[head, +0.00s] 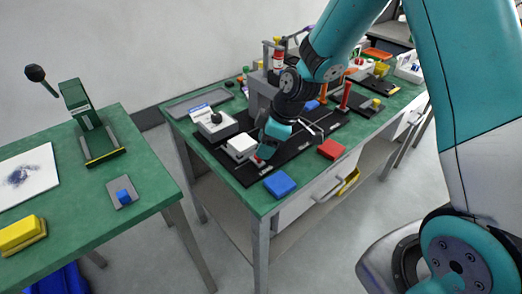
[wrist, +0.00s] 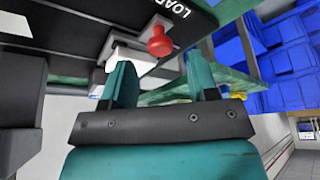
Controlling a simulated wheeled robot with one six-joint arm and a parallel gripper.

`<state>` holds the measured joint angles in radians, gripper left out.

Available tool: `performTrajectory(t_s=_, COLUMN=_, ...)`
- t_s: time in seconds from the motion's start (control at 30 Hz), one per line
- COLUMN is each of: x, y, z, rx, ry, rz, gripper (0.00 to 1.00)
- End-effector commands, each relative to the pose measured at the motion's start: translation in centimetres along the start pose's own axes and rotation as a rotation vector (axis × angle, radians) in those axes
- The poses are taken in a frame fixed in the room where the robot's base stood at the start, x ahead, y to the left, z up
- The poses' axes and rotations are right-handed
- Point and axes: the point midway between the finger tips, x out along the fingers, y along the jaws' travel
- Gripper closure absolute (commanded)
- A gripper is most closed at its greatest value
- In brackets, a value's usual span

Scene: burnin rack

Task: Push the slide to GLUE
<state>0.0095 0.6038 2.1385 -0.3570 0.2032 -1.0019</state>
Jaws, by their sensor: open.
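The slide (head: 241,147) is a white block on a black track plate (head: 283,165) at the near left of the green bench. Its red knob (wrist: 158,42) shows in the wrist view, near a white LOAD label (wrist: 172,10) on the black plate. White labels along the plate in the head view are too small to read, so I cannot tell which is GLUE.
A blue block (head: 280,184) and a red block (head: 330,149) lie along the bench's front edge. A grey fixture (head: 216,124) with a black knob stands behind the slide. A red-handled post (head: 346,95) stands farther right. A second green table (head: 150,175) is at left.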

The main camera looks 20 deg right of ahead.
Motion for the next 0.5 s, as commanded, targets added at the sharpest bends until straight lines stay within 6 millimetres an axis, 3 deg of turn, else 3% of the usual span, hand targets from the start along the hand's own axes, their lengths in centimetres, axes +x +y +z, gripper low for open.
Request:
performTrajectory(t_s=0.2, x=2.6, y=0.0, z=0.0, rx=0.000, ry=0.000, rz=-0.001, gripper=0.46)
performTrajectory(t_s=0.5, x=3.1, y=0.0, z=0.0, rx=0.000, ry=0.000, rz=0.000, gripper=0.46)
